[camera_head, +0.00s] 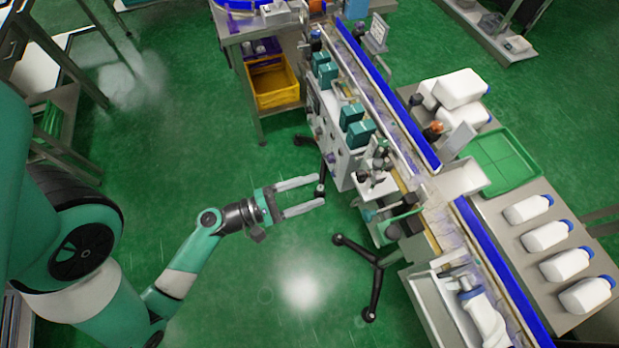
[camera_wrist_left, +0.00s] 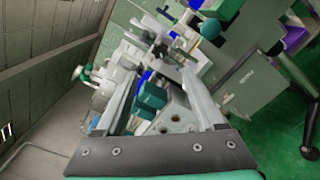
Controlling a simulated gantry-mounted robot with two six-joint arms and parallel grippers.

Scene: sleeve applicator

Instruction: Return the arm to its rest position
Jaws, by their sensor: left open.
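My left arm reaches in from the left in the head view, over the green floor. My left gripper (camera_head: 318,194) is open with nothing between its two long grey fingers. It points right toward the conveyor machine (camera_head: 345,150) and looks apart from it. The open fingers also show in the left wrist view (camera_wrist_left: 165,95), with the machine's panel and blue-green boxes seen between and beyond them. My right gripper is not in view.
A conveyor with blue rails (camera_head: 390,105) runs diagonally on the right. A yellow crate (camera_head: 272,82) sits on a shelf. A black stand foot (camera_head: 375,265) is on the floor.

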